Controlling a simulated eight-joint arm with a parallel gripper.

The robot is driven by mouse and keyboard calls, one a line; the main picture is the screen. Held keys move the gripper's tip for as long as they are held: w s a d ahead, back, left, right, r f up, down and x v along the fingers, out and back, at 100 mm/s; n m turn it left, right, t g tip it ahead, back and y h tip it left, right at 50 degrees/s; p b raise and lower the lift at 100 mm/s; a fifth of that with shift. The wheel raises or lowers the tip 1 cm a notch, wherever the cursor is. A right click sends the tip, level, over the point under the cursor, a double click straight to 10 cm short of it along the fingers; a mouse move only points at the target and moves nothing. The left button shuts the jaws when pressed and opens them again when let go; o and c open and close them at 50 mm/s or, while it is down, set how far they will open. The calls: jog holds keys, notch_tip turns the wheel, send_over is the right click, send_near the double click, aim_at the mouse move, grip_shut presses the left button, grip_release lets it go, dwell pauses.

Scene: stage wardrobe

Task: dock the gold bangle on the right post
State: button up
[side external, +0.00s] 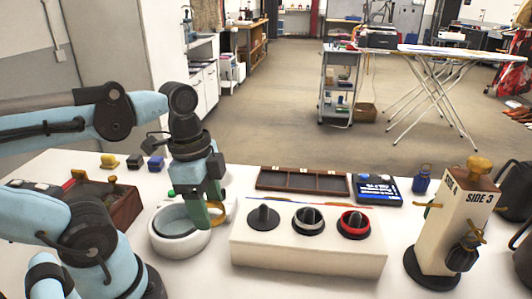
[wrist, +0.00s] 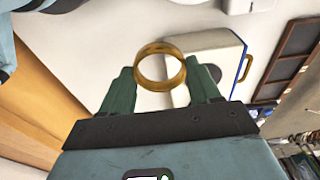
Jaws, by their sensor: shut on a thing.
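The gold bangle (wrist: 160,86) is between the green fingertips of my gripper (wrist: 160,78) in the wrist view, with its round opening facing the camera. My gripper (side external: 201,210) is shut on it, pointing down over the white round bowl (side external: 166,244) in the side view. My gripper is left of the base, apart from the posts.
A cream block tower (side external: 451,235) marked SIDE 3, with pegs, stands at the right. A dark compartment tray (side external: 303,181) and a blue box (side external: 376,188) lie behind the base. A wooden box (side external: 118,210) is at the left. White table shows between the base and tower.

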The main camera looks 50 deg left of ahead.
jog(key=r, duration=0.2)
send_over(263, 205)
jog(key=shift+s+a+f, duration=0.1)
jog(key=shift+s+a, duration=0.05)
jog(key=shift+s, duration=0.3)
jog(key=shift+w+f, duration=0.15)
jog(key=shift+w, duration=0.3)
jog(key=shift+f, duration=2.85)
jog(key=shift+f, duration=0.6)
jog(key=o, duration=1)
jog(key=shift+o, duration=0.2)
notch_tip(263, 205, up, 11)
jog(key=shift+s+a, duration=0.4)
jog(key=shift+s, duration=0.05)
jog(key=shift+f, duration=0.1)
